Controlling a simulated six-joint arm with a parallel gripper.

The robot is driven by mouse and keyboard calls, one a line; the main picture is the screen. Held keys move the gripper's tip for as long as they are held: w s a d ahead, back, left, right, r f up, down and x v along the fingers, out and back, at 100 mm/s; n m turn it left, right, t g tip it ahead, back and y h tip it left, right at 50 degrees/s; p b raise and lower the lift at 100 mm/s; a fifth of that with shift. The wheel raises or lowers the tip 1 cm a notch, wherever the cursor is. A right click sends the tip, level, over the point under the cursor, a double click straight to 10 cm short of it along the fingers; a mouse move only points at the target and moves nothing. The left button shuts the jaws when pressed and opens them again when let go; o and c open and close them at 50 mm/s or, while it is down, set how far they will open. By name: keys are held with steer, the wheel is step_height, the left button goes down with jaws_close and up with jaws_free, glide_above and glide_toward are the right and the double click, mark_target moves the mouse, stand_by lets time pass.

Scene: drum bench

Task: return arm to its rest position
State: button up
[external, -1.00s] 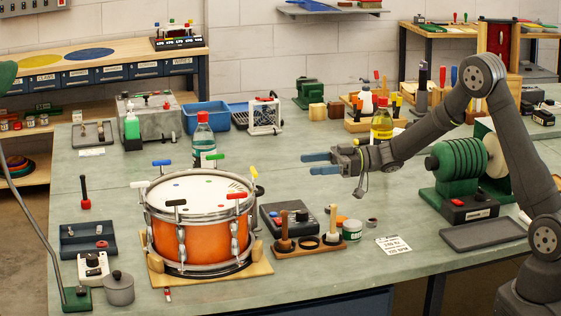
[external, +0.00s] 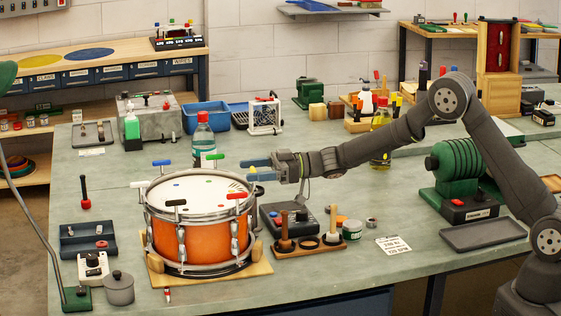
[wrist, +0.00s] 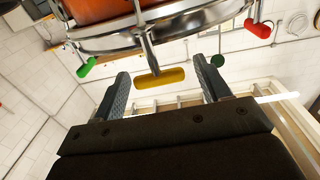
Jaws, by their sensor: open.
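My gripper (external: 258,168) is at the right rim of the orange snare drum (external: 190,235), a little above it, pointing left. In the wrist view my gripper's two fingers (wrist: 160,68) are spread apart. The yellow drum key (wrist: 160,78) shows between and just ahead of them, and I cannot tell if they touch it. In the external view the yellow key is largely hidden by the fingers. Red (external: 237,195), black (external: 176,203), blue (external: 161,162) and green (external: 214,157) key handles stand around the rim. My arm reaches out extended over the bench.
A wooden tool holder (external: 310,245) and a dark box (external: 287,220) lie below my forearm. A yellow bottle (external: 380,140) is behind my arm, and a green ribbed machine (external: 460,175) is at the right. Space above the drum is clear.

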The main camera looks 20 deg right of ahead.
stand_by(0.4)
steer(key=d, duration=1.8)
steer(key=a, duration=1.8)
steer(key=shift+a, duration=0.1)
steer(key=shift+t, duration=0.3)
steer(key=shift+s+r+m+t, duration=0.1)
steer(key=shift+m+t, duration=0.4)
steer(key=shift+t, duration=0.3)
steer(key=shift+m+t+h, duration=0.7)
steer(key=shift+m+t, duration=0.8)
steer(key=shift+t, duration=0.4)
steer(key=shift+m+t+h, duration=1.6)
steer(key=shift+m+t, duration=0.3)
steer(key=shift+t, duration=0.6)
steer(key=shift+v, duration=1.4)
